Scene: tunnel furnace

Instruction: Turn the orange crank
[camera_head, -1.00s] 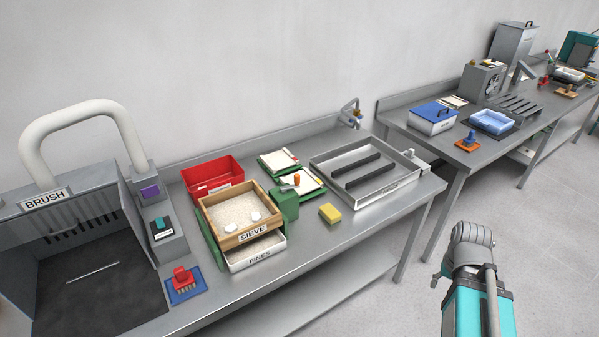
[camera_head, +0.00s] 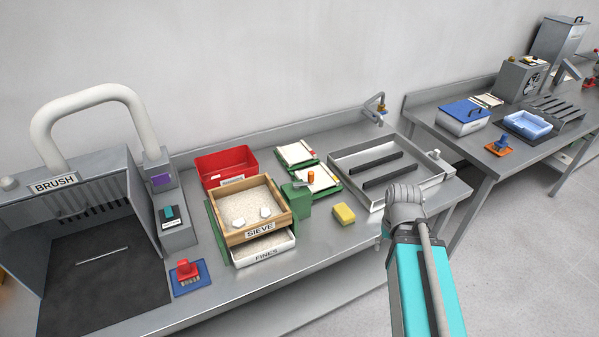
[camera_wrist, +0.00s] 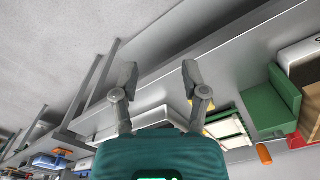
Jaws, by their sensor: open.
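The orange crank (camera_head: 310,177) is a small upright orange knob beside the green housing (camera_head: 296,198) at the right of the wooden sieve box (camera_head: 240,205). In the wrist view the orange crank (camera_wrist: 264,154) shows at the lower right, next to the green housing (camera_wrist: 272,105). My gripper (camera_wrist: 159,73) is open, with its two fingers spread and nothing between them. It is to the left of the crank in the wrist view and apart from it.
A yellow sponge (camera_head: 344,214) lies right of the sieve. A metal tray with dark bars (camera_head: 434,178) stands further right. A red bin (camera_head: 225,167) and papers on green boards (camera_head: 296,153) are behind. Bare bench lies in front.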

